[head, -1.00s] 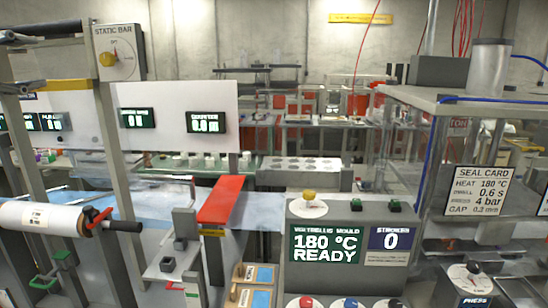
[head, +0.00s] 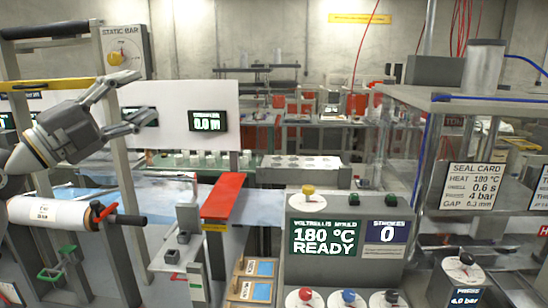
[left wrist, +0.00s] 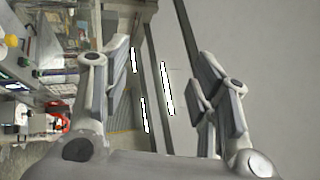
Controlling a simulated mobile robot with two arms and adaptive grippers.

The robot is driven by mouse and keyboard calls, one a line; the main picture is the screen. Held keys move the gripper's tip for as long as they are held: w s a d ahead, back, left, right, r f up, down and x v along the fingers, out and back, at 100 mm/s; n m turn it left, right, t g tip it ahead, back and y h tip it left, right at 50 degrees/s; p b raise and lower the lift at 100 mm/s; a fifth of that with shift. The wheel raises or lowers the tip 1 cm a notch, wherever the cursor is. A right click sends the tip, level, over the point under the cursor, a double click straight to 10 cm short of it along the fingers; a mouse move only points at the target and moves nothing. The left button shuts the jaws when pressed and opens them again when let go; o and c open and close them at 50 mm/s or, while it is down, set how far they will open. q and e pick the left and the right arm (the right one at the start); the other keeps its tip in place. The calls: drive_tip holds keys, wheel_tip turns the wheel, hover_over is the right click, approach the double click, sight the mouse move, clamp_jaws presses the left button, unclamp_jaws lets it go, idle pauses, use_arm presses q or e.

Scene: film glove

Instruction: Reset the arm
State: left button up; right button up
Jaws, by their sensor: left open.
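My left gripper (head: 146,103) has come in from the left in the head view. It is raised in front of the white panel and above the film roll (head: 62,213). Its fingers are spread and nothing is between them. In the left wrist view the same gripper (left wrist: 160,95) shows two parted fingers with only the room behind them. My right gripper is in neither view.
A grey control box (head: 345,235) reading 180 °C READY stands at the front centre. A red bar (head: 222,196) is left of it. A static bar dial (head: 123,52) hangs on a post behind my gripper. A seal card (head: 474,188) is at right.

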use_arm(q)
drive_tip(key=s+a+f+n+y, duration=0.2)
drive_tip(key=f+n+y, duration=0.4)
drive_tip(key=f+n, duration=0.5)
drive_tip(key=s+a+f+n+y, duration=0.25)
drive_tip(key=f+n+y, duration=0.45)
drive_tip(key=f, duration=0.8)
drive_tip(key=s+a+f+n+y, duration=0.1)
drive_tip(key=s+f+n+y, duration=0.2)
drive_tip(key=f+n+y, duration=0.55)
drive_tip(key=s+d+f+m+g+h, duration=0.1)
drive_tip(key=s+d+f+g+h, duration=0.25)
drive_tip(key=s+f, duration=0.5)
drive_tip(key=s+d+f+g+h, duration=0.25)
drive_tip(key=s+f+g, duration=0.25)
drive_tip(key=s+f, duration=0.4)
drive_tip(key=s+d+f+m+g+h, duration=0.1)
drive_tip(key=s+d+f+g+h, duration=0.1)
drive_tip(key=s+d+f+g, duration=0.45)
drive_tip(key=s+a+f, duration=0.1)
drive_tip(key=s+f, duration=0.1)
drive_tip(key=f, duration=1.3)
drive_tip(key=s+a+f, duration=0.1)
drive_tip(key=a+f, duration=0.1)
drive_tip(key=f, duration=1.4)
drive_tip(key=s+a+f, duration=0.2)
drive_tip(key=s+f, duration=1.1)
drive_tip(key=s, duration=0.3)
drive_tip(key=shift+a+f+g, duration=0.3)
drive_tip(key=shift+a+f, duration=0.1)
